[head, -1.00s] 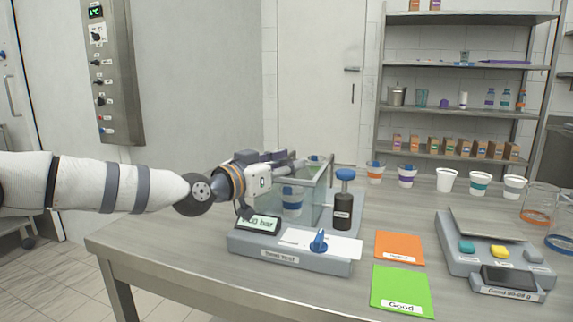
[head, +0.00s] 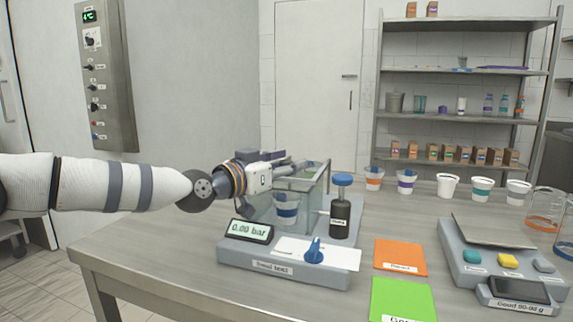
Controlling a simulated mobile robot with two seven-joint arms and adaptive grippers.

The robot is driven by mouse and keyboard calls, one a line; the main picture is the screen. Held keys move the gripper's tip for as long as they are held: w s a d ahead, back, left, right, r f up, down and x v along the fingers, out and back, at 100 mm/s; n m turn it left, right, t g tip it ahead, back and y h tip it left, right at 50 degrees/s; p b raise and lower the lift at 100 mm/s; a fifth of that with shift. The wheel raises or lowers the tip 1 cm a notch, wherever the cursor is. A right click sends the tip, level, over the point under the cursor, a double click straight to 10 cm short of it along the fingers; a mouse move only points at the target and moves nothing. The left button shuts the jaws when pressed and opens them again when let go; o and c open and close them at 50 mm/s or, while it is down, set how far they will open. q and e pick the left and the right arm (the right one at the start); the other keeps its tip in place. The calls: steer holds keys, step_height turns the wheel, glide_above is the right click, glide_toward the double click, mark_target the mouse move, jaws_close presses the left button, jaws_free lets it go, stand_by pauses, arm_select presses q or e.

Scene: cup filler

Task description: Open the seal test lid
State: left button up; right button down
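The seal test device (head: 285,272) stands on the steel table, with a display reading 0.00 bar (head: 248,230), a blue knob (head: 314,251) and a dark cylinder with a blue top (head: 341,205). Its clear glass-like chamber (head: 313,197) holds a cup with a blue band (head: 286,209). The lid (head: 312,167) seems to lie flat on top of the chamber, partly hidden by my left gripper. My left gripper (head: 298,164) reaches in from the left at the chamber's top edge. Its fingers are too small and overlapped to tell their opening or any contact. My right gripper is not in view.
Orange (head: 401,257) and green (head: 402,299) mats lie right of the device. A scale (head: 490,255) stands farther right. Several cups (head: 448,186) line the table's back, and a stocked shelf (head: 455,118) stands behind. A wall control panel (head: 104,75) is at upper left.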

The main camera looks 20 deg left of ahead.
arm_select(q)
steer(key=shift+s, duration=0.1)
